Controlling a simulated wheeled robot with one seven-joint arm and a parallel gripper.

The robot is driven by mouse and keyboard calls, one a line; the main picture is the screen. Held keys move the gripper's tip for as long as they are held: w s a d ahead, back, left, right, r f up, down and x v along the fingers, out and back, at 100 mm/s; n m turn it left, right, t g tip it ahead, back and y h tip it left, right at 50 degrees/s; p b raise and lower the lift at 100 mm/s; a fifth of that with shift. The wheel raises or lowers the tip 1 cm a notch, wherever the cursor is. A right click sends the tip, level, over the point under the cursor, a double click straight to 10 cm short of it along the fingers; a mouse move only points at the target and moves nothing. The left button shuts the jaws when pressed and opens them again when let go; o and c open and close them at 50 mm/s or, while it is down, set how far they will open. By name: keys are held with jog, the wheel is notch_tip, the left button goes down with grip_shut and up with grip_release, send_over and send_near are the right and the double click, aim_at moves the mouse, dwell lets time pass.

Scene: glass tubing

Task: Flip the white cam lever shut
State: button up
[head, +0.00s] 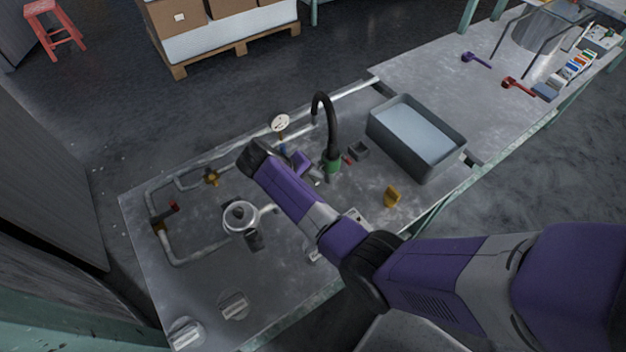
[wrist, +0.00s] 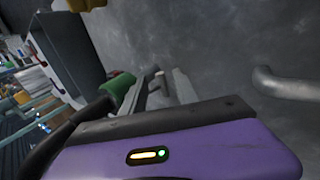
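My gripper (head: 316,177) is low over the metal bench, beside the green collar (head: 332,166) at the foot of a black curved spout. The purple hand fills the bottom of the wrist view, and the green collar (wrist: 120,88) shows just left of the finger area (wrist: 166,86). Narrow pale grey pieces stand there with a small gap; I cannot tell fingers from fittings. I cannot pick out the white cam lever for certain; a small pale piece (wrist: 158,82) in that gap may be part of it. I cannot tell whether anything is touched or held.
A grey tub (head: 372,128) stands right of the spout, with a yellow piece (head: 392,196) in front. Pipework (head: 183,260) with a round pale-topped fitting (head: 240,216) lies left. A white-faced gauge (head: 280,122) stands behind. Two pale blocks on discs (head: 234,304) sit at the front left.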

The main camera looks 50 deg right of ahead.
jog(key=v, duration=0.6)
jog(key=shift+r, duration=0.1)
dwell(0.4)
